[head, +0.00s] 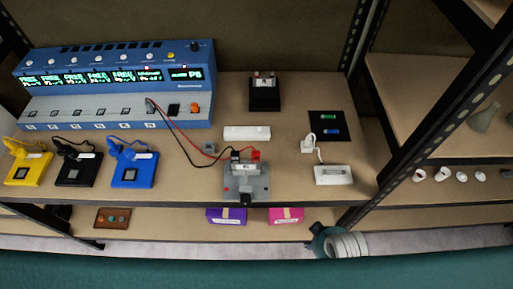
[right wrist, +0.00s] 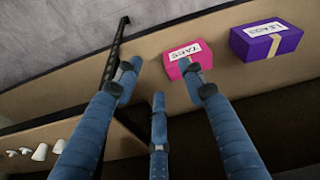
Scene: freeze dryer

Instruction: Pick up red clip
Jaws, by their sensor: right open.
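The red clip (head: 256,155) is at the end of a red lead, at the top right of a grey device (head: 246,185) on the shelf. A black clip (head: 235,155) is beside it on the left. My right gripper (right wrist: 160,75) is open, its blue fingers spread with nothing between them in the right wrist view. In the head view, part of my right arm shows below the shelf's front edge, well apart from the clip. The red clip is not visible in the right wrist view. My left gripper is not in view.
A blue instrument (head: 115,85) with lit displays stands at the back left. A white bar (head: 247,133) lies behind the grey device. A pink box (right wrist: 188,59) and a purple box (right wrist: 267,41) sit on the lower shelf. A dark upright post (head: 400,135) stands to the right.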

